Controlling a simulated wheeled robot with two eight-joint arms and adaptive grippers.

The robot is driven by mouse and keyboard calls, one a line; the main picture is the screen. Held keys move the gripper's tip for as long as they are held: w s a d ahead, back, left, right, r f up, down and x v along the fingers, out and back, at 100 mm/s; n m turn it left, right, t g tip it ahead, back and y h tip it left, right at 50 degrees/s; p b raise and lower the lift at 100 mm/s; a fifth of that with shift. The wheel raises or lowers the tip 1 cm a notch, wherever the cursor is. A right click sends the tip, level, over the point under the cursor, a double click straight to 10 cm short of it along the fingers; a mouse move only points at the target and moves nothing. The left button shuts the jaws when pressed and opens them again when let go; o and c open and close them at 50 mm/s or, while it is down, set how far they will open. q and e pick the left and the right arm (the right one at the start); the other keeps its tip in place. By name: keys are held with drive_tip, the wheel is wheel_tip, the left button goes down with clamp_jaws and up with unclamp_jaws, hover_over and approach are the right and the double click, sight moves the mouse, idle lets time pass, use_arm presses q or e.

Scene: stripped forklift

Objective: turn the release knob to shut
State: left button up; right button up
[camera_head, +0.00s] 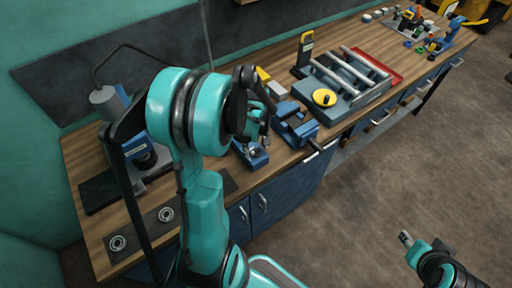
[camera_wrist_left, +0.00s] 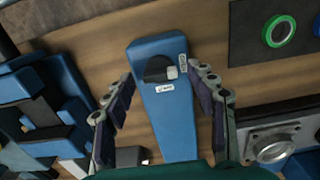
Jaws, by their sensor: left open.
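The release knob (camera_wrist_left: 156,69) is a dark round knob with a light grey block on its right side. It sits on the upper part of a blue, tapered housing (camera_wrist_left: 176,125), with one white label to its upper right and one just below it. My left gripper (camera_wrist_left: 163,82) is open, with one finger on each side of the housing; I cannot tell whether either finger touches it. In the head view my left gripper (camera_head: 260,126) is above the bench by the blue housing (camera_head: 253,157), and the knob is hard to make out. My right gripper (camera_head: 405,239) is away from the bench, at lower right.
A blue vise (camera_head: 297,128) stands close to the right of my left gripper. A grey fixture with a yellow knob (camera_head: 324,97) and a red tray (camera_head: 378,66) lie farther along. In the wrist view a green ring (camera_wrist_left: 280,31) and a metal flange (camera_wrist_left: 270,147) are at right.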

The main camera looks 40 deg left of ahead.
use_arm(q)
drive_tip(key=c, duration=1.2)
drive_tip(key=shift+o, duration=0.2)
drive_tip(key=shift+m, duration=0.4)
drive_tip(key=m+b, duration=0.1)
drive_tip(key=m, duration=0.2)
drive_tip(key=shift+m, duration=0.4)
drive_tip(key=m+b, duration=0.1)
drive_tip(key=m, duration=0.8)
drive_tip(key=shift+b, duration=0.3)
drive_tip(key=m, duration=0.4)
drive_tip(key=shift+m, duration=0.3)
